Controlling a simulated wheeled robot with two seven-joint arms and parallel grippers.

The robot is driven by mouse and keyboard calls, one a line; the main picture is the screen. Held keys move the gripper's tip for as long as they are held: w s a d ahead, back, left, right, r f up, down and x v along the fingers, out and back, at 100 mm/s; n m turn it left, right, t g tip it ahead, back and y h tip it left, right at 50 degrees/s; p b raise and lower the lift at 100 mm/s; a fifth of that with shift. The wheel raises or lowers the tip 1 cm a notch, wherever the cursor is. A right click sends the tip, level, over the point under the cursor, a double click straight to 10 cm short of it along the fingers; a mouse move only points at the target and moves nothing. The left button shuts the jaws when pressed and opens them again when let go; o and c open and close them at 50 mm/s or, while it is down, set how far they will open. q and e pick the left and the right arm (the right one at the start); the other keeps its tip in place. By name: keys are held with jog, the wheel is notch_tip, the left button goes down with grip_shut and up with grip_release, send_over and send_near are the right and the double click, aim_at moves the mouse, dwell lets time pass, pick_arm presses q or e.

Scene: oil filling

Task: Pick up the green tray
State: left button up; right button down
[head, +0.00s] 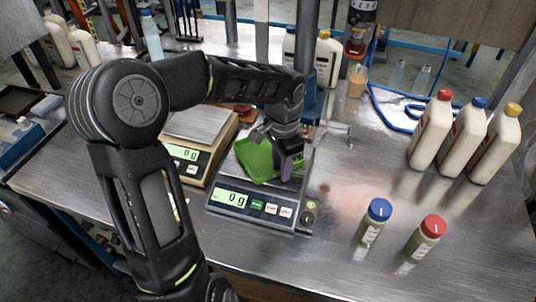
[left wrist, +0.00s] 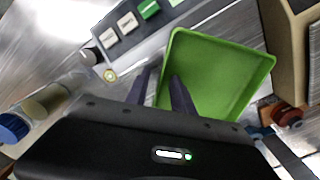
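The green tray (head: 254,159) is on or just over the pan of the right-hand scale (head: 231,198), whose display reads 0 g. In the left wrist view the tray (left wrist: 224,70) shows its hollow inside. My left gripper (head: 287,165) is at the tray's right side in the head view. In the left wrist view my left gripper's fingers (left wrist: 162,78) stand apart on either side of the tray's near side wall, one outside and one inside. I cannot see firm contact from both fingers. My right gripper is not in view.
A second scale (head: 188,160) stands close on the left. Two capped sample jars (head: 374,222) (head: 425,238) stand at the front right. Several white bottles (head: 467,140) stand at the right. A blue hose (head: 385,110) lies behind. The metal table is clear between the scale and the jars.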

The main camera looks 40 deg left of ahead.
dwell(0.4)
pick_arm(q)
grip_shut()
